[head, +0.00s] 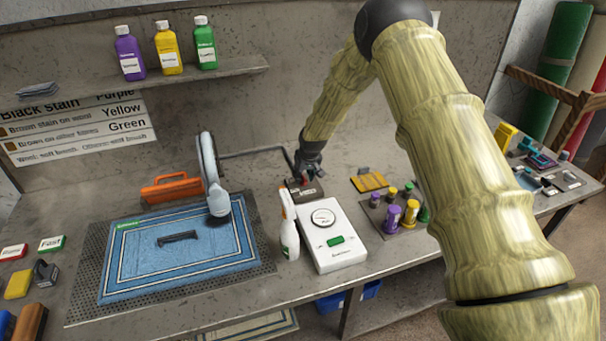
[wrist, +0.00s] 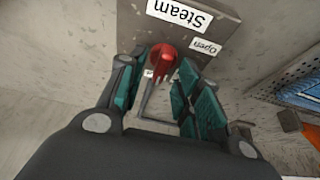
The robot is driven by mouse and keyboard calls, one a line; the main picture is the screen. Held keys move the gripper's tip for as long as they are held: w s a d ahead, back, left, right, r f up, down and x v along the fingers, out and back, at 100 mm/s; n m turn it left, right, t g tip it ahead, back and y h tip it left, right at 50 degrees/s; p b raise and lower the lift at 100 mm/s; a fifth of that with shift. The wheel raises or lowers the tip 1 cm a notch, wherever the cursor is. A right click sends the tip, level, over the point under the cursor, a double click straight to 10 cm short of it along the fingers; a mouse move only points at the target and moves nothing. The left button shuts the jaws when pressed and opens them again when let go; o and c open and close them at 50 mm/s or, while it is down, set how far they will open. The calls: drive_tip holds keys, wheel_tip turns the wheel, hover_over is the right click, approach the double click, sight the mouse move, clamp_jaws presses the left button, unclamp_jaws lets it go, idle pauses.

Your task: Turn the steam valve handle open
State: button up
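The steam valve is a dark box (head: 304,193) on the bench, behind the white gauge unit. In the wrist view its face (wrist: 222,24) bears the labels "Steam" and "Open", plus a third label mostly hidden. Its red handle (wrist: 163,58) has a round hub and a narrower part toward me. My gripper (wrist: 157,78) has its teal-padded fingers apart, with the red handle between their tips. I see gaps beside the handle; contact is not clear. In the head view my gripper (head: 308,163) comes down at the valve box, and the handle is small there.
A white gauge unit (head: 335,252) and a spray bottle (head: 288,228) stand in front of the valve. Small bottles (head: 393,218) stand at right. A shelf (head: 190,83) hangs behind.

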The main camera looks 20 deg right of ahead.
drive_tip(key=shift+s+r, duration=0.2)
drive_tip(key=shift+r, duration=0.1)
drive_tip(key=shift+w+f, duration=0.55)
drive_tip(key=shift+f, duration=0.1)
drive_tip(key=c, duration=0.4)
drive_tip(key=shift+w+a+f, duration=0.1)
drive_tip(key=shift+w+f, duration=0.05)
drive_tip(key=shift+w, duration=0.05)
drive_tip(key=c, duration=0.3)
drive_tip(key=shift+s, duration=0.15)
